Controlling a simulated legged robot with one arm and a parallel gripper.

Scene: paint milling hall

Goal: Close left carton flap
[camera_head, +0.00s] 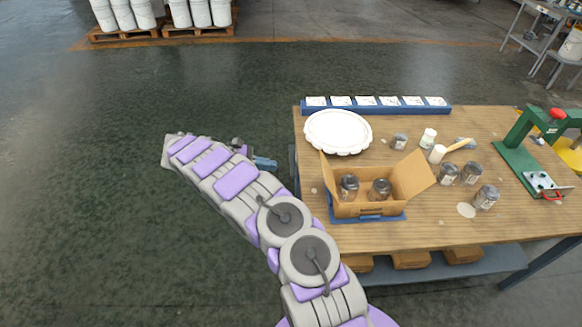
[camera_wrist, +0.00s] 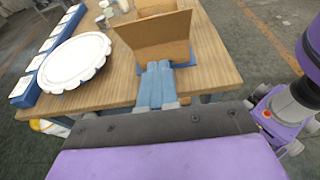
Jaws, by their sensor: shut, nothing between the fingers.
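The brown carton (camera_head: 370,210) sits open on a blue mat (camera_head: 340,218) near the table's front edge, with two dark-lidded jars (camera_head: 348,187) inside. Its left flap (camera_head: 328,173) stands up, leaning slightly outward; its right flap (camera_head: 412,176) is tilted out to the right. In the wrist view the left flap (camera_wrist: 158,40) is a broad brown panel just beyond my fingertips. My gripper (camera_head: 268,163), with blue fingers, is left of the table and the carton, and the fingers (camera_wrist: 156,72) are together and empty. A small gap to the flap seems to show.
A white scalloped round plate (camera_head: 338,131) lies behind the carton's left side. A blue rail with white cards (camera_head: 375,106) runs along the back edge. Several jars (camera_head: 487,197) and a green press (camera_head: 520,150) stand to the right. The floor left of the table is clear.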

